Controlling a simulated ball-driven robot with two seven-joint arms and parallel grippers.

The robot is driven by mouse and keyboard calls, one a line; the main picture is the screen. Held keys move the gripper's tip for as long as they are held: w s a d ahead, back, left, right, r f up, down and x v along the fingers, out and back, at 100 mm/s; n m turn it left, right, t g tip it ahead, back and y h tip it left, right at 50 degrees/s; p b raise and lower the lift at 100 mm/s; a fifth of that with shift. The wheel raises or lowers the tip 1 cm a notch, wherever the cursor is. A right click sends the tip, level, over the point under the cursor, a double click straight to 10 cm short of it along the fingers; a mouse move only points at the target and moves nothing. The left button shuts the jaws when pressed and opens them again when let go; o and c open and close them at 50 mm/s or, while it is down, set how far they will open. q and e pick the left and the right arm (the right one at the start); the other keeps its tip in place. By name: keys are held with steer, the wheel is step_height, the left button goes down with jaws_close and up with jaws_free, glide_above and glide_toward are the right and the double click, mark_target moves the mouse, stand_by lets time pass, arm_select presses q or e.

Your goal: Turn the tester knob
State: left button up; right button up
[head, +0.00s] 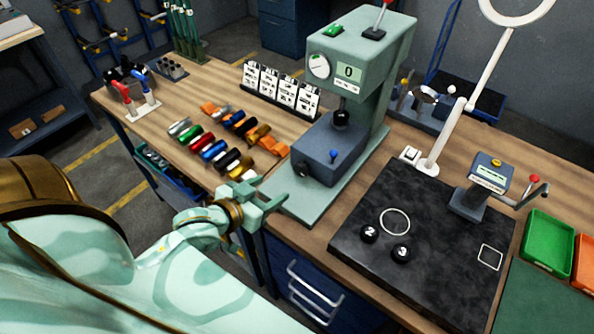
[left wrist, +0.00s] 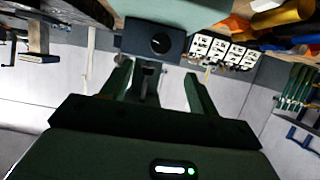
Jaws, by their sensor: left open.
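The tester is a pale green machine (head: 392,38) with a display reading 0, a white round dial (head: 319,66) on its front and a dark blue block (head: 335,150) on its base. A black round knob (head: 303,168) sits on the block's near face. In the left wrist view this knob (left wrist: 160,44) faces me, above and beyond the fingertips. My left gripper (head: 274,196) is open and empty, at the bench's front edge just before the tester base, apart from the knob. In the left wrist view its fingers (left wrist: 158,72) are spread. My right gripper is not in view.
Several coloured cylinders (head: 213,150) lie on the bench left of the tester, before a rack of white cards (head: 283,86). On the right are a black mat (head: 375,262), a lamp arm (head: 470,100), a small device (head: 485,185) with a crank, and a green bin (head: 546,242).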

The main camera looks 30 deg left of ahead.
arm_select(q)
glide_toward(299, 171)
steer(key=shift+b+x, duration=0.35)
steer(key=shift+x, duration=0.75)
steer(key=b+x, duration=0.1)
steer(key=x, duration=0.5)
steer(key=shift+f, duration=0.15)
steer(key=shift+w+f, duration=0.15)
steer(key=shift+w, duration=0.3)
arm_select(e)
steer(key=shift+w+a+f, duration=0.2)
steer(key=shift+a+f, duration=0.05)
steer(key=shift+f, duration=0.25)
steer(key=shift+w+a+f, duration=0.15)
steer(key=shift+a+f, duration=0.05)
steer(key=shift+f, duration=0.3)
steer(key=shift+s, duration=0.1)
